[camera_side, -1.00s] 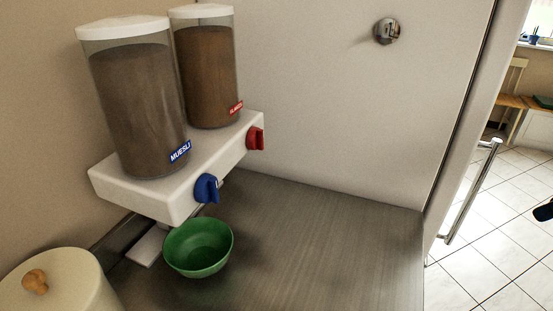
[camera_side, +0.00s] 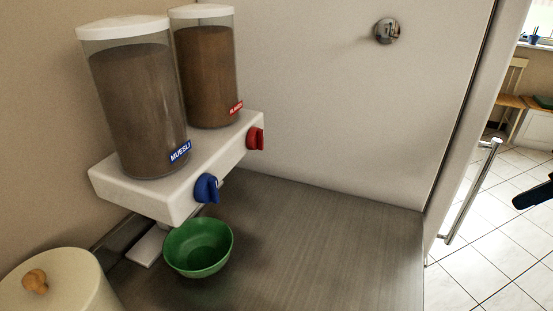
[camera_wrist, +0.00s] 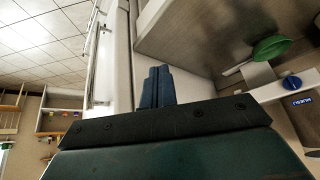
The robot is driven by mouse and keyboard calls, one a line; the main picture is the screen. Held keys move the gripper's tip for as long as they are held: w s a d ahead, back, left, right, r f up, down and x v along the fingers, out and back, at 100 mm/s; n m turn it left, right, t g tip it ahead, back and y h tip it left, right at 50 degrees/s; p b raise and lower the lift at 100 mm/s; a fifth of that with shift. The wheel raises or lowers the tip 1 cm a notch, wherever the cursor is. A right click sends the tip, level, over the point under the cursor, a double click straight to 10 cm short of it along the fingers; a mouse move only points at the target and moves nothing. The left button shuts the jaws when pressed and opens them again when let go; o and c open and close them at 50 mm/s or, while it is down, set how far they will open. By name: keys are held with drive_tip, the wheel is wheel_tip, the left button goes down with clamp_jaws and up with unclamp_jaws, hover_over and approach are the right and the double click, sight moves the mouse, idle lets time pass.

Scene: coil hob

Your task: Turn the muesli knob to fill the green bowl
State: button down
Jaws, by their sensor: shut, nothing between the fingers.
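The blue muesli knob (camera_side: 206,188) sits on the front of the white dispenser base (camera_side: 130,195), below the MUESLI-labelled canister (camera_side: 138,100). It also shows in the wrist view (camera_wrist: 291,83). The green bowl (camera_side: 199,248) stands upright on the counter below and slightly in front of that knob; no muesli shows inside it. It also shows in the wrist view (camera_wrist: 271,50). My gripper (camera_side: 520,203) is at the right edge of the side view, far from knob and bowl, mostly out of frame. In the wrist view its blue fingers (camera_wrist: 157,88) are together and empty.
A second canister (camera_side: 208,75) with a red knob (camera_side: 256,138) stands behind. A cream lidded pot (camera_side: 50,285) is at front left. A metal door handle (camera_side: 474,190) is on the right. The counter (camera_side: 320,235) right of the bowl is clear.

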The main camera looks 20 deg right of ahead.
sight(210, 190)
drive_tip(key=w+a+f+m+t+y, duration=0.1)
drive_tip(key=w+a+f+m+y, duration=0.2)
drive_tip(key=w+a+y, duration=0.4)
drive_tip(key=w+a+f+m+t+y, duration=0.2)
drive_tip(key=w+a+y, duration=0.5)
drive_tip(key=w+a, duration=0.7)
drive_tip(key=shift+w+a+f+m, duration=0.2)
drive_tip(key=shift+a+f+m, duration=0.25)
drive_tip(key=shift+a+m, duration=1.15)
drive_tip(key=shift+a+n, duration=0.5)
drive_tip(key=shift+a, duration=0.1)
drive_tip(key=x, duration=1)
drive_tip(key=shift+r, duration=0.25)
drive_tip(key=shift+s+a, duration=1.3)
drive_tip(key=shift+s, duration=0.1)
